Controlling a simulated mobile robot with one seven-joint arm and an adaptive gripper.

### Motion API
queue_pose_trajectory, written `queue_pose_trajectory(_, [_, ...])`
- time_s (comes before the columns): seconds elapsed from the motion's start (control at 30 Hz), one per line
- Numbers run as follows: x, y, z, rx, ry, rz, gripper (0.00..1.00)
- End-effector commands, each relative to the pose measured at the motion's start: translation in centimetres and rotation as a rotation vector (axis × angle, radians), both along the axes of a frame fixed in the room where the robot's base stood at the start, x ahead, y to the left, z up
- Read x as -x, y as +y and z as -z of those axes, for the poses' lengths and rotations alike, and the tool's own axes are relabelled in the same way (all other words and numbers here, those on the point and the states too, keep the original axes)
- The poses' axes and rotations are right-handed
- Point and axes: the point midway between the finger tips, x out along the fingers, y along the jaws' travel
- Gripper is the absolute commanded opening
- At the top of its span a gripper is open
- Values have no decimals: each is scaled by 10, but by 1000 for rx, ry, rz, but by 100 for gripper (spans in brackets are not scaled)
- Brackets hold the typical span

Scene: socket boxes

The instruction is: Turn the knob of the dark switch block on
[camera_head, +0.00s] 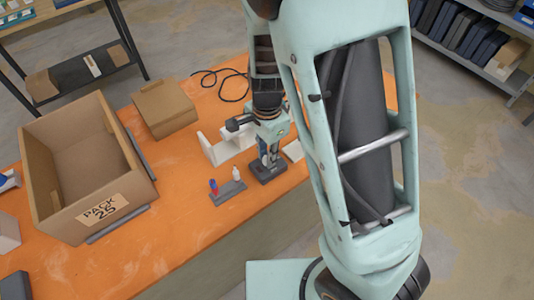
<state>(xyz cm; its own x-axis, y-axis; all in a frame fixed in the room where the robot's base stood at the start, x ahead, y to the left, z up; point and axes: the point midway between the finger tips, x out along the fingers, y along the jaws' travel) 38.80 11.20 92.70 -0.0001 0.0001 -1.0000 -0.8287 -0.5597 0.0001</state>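The dark switch block (267,175) sits on the orange table, near its right-hand edge. My gripper (269,160) points down directly over this block, with its fingers at or just above the block's top. The knob is hidden behind the fingers or too small to make out, so its position cannot be read. I cannot tell whether the fingers touch it or how far apart they are.
A white block (222,151) stands left of my gripper, and another pale piece (294,150) lies right. A grey strip (229,193) with small red-blue and white pieces is in front. An open box (121,169) marked PACK 25 and a closed carton (164,106) stand left.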

Motion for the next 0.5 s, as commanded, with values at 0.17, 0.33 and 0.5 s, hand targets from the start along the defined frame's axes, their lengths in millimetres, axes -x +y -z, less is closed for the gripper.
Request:
queue_pose_trajectory(0.17, [0, 0, 0, 0, 0, 0, 0])
queue_pose_trajectory(0.33, [0, 0, 0, 0, 0, -15, 0])
queue_pose_trajectory(0.5, [0, 0, 0, 0, 0, -74, 0])
